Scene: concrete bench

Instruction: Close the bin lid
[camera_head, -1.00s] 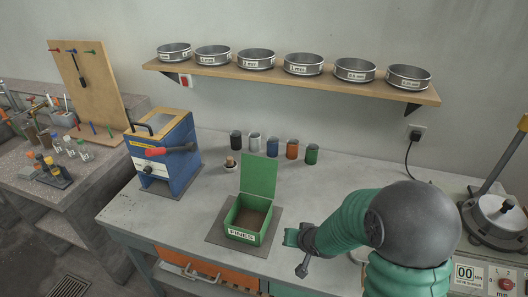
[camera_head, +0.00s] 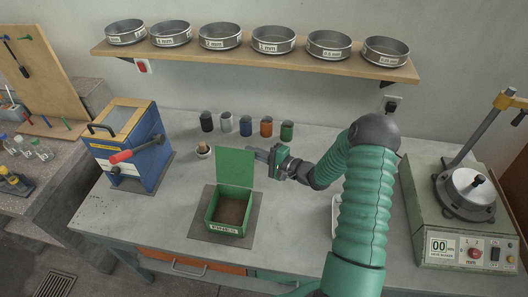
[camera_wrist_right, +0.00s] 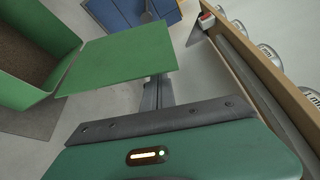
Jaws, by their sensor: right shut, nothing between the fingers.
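The green bin (camera_head: 229,228) sits on a dark mat (camera_head: 252,225), with brown material inside and a label on its front. Its green lid (camera_head: 236,168) stands up from the back edge, open. The bin (camera_wrist_right: 22,92) and lid (camera_wrist_right: 125,55) also show in the right wrist view. My right gripper (camera_head: 257,154) is shut and empty. Its fingers point left at the upper right edge of the lid, on the lid's back side. In the wrist view the lid partly hides the fingers (camera_wrist_right: 156,92); I cannot tell whether they touch it. My left gripper is not in view.
Several small jars (camera_head: 246,126) and a mortar (camera_head: 203,151) stand behind the bin. A shelf of sieves (camera_head: 259,57) hangs above. The bench front is mostly clear.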

